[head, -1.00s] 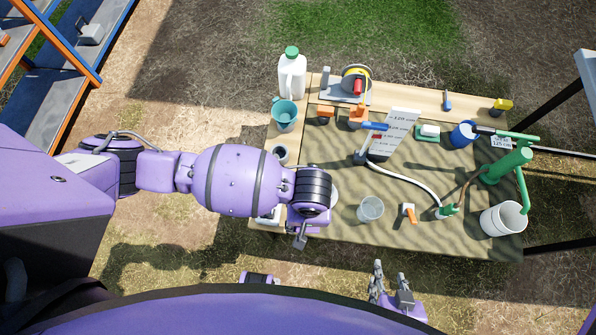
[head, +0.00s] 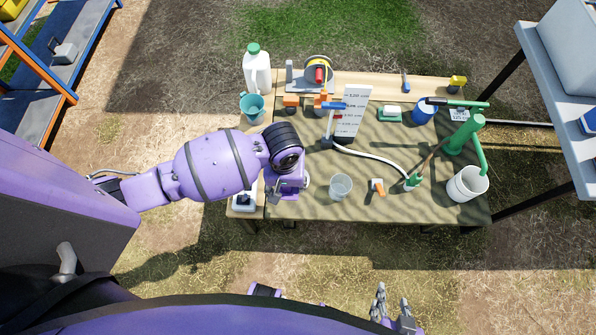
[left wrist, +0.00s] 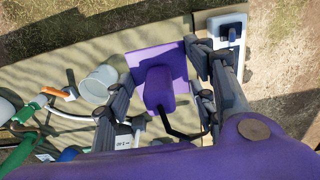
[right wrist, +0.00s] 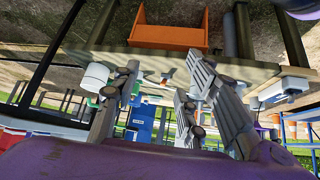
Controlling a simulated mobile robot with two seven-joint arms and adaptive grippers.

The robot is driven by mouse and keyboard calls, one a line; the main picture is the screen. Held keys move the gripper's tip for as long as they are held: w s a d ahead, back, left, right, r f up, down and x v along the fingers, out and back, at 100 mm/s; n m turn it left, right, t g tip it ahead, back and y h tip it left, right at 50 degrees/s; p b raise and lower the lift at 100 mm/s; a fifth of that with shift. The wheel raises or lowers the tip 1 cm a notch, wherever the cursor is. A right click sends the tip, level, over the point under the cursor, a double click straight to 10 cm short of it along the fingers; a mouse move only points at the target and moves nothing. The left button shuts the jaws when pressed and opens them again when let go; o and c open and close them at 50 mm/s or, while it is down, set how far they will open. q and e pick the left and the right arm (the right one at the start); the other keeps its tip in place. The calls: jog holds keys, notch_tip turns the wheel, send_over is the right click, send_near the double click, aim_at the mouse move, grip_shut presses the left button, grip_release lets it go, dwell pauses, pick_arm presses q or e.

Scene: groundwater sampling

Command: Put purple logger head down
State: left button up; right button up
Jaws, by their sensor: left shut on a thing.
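The purple logger head (left wrist: 158,88) sits between the fingers of my left gripper (left wrist: 160,92) in the left wrist view. The gripper is shut on it. A black cable curves away from its near end. A flat purple square (left wrist: 150,60) lies beneath and behind it on the table; I cannot tell whether the head touches it. In the head view my left gripper (head: 270,203) is over the table's front left part, and the arm hides much of the area there. My right gripper (right wrist: 165,85) is open and empty, low in front of the table's front edge.
A white-and-blue device (left wrist: 228,30) is at the table's left front corner. Behind are a teal jug (head: 252,107), a white bottle (head: 257,70) and a white board (head: 352,115).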

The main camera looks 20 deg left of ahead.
pick_arm(q)
jog(key=shift+w+a+f+b, duration=0.2)
jog(key=shift+w+f+b, duration=0.4)
jog(key=shift+w+f, duration=1.2)
jog(key=shift+w+a+f+b, duration=0.15)
jog(key=shift+w+f+b, duration=0.4)
jog(key=shift+w+f, duration=1.25)
jog(key=shift+w+a+f+b, duration=0.2)
jog(key=shift+w+f+b, duration=0.4)
jog(key=shift+w+f, duration=1.2)
jog(key=shift+s+f, duration=0.3)
jog(key=shift+f, duration=0.1)
jog(key=o, duration=1.2)
